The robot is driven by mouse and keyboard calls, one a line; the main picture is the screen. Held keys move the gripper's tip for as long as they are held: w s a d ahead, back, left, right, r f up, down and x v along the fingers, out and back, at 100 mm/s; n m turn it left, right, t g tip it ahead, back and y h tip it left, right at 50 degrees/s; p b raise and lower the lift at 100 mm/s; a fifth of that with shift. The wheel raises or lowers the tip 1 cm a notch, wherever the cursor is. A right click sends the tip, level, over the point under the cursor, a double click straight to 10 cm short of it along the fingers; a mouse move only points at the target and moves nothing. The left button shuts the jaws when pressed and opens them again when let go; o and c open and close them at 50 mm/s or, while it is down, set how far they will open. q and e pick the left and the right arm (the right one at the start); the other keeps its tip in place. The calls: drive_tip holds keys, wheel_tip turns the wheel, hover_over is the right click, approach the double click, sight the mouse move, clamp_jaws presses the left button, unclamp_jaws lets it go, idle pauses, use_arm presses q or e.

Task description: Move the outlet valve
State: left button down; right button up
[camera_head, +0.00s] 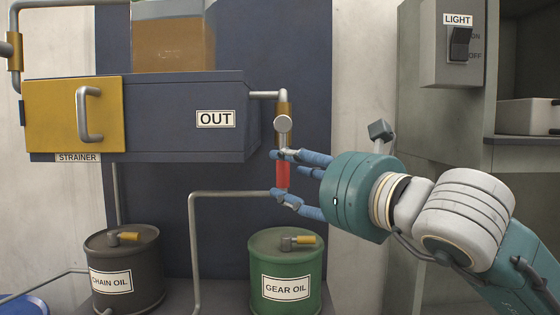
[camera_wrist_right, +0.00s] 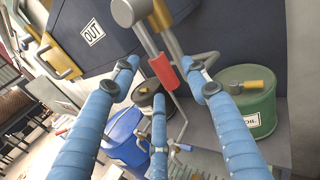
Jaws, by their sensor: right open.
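The outlet valve (camera_head: 283,109) sits on a pipe at the right side of the box marked OUT. It has a brass body, a round grey knob and a red handle (camera_head: 282,175) hanging straight down. My right gripper (camera_head: 277,173) comes in from the right with its blue fingers apart, above and below the red handle. In the right wrist view the red handle (camera_wrist_right: 161,69) shows between the spread fingers, with gaps on both sides; I cannot tell whether any finger touches it. My left gripper is out of view.
The box has a yellow strainer door (camera_head: 50,115) with a grey handle. Below stand a dark chain oil drum (camera_head: 125,265) and a green gear oil drum (camera_head: 260,265). A bent pipe (camera_head: 193,240) runs between them. A grey cabinet with a light switch (camera_head: 460,44) is at right.

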sight(283, 173)
drive_tip(key=shift+p+x, duration=0.55)
drive_tip(key=shift+x, duration=1.2)
clamp_jaws()
